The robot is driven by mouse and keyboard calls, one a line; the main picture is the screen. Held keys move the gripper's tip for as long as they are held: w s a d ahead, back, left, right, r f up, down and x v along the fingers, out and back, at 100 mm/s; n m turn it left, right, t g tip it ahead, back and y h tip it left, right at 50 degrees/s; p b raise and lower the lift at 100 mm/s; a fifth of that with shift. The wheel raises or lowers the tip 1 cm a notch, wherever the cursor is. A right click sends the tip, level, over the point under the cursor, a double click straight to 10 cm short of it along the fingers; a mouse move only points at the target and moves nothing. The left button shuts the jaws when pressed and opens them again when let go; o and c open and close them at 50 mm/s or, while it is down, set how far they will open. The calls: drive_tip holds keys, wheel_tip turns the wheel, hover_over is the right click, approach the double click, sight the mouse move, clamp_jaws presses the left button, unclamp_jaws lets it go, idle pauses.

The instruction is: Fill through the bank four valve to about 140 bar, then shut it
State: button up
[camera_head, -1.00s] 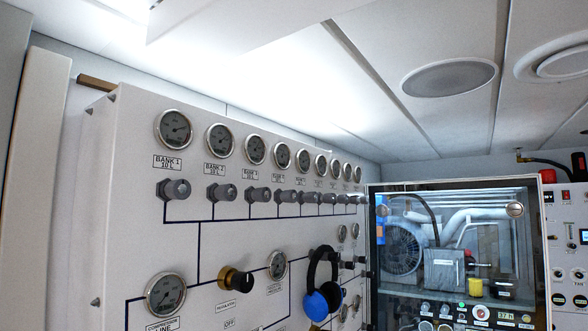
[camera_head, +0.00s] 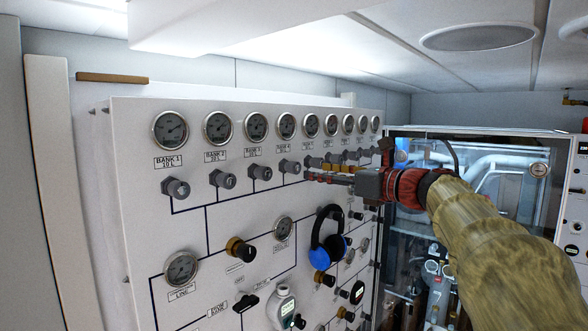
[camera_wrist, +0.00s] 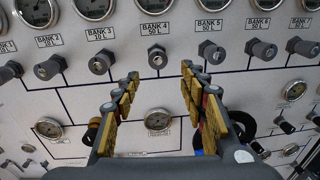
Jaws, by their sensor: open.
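The bank four valve (camera_head: 290,167) is a grey knob under its gauge (camera_head: 287,125) on the white panel. In the wrist view the bank four valve (camera_wrist: 157,61) sits under its "BANK 4 50 L" label, ahead of and centred between my fingertips. My gripper (camera_head: 313,168) is open in front of the panel, its tips close to the valve's right in the head view. In the wrist view my gripper (camera_wrist: 160,76) holds nothing; the fingers stand apart on either side. The line gauge (camera_head: 181,268) is at lower left; its reading is too small to tell.
Neighbouring bank valves, such as bank three (camera_wrist: 99,63) and bank five (camera_wrist: 209,50), flank the valve. Blue and black ear defenders (camera_head: 328,240) hang below right. A black-and-brass regulator knob (camera_head: 239,248) sticks out lower down. A glass-fronted compressor cabinet (camera_head: 480,185) stands at right.

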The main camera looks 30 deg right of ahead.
sight(297, 168)
drive_tip(key=shift+w+a+r+m+p, duration=0.15)
drive_tip(key=shift+w+a+m, duration=0.3)
drive_tip(key=shift+w, duration=0.8)
drive_tip(key=shift+w+a+m+p, duration=0.3)
drive_tip(key=shift+w+a+m, duration=0.1)
drive_tip(key=shift+w, duration=0.85)
drive_tip(key=shift+w+a+r+m+p, duration=0.15)
drive_tip(key=shift+w+a+m, duration=0.3)
drive_tip(key=shift+w, duration=0.8)
drive_tip(key=shift+f, duration=0.1)
drive_tip(key=c, duration=0.3)
drive_tip(key=c, duration=0.8)
clamp_jaws()
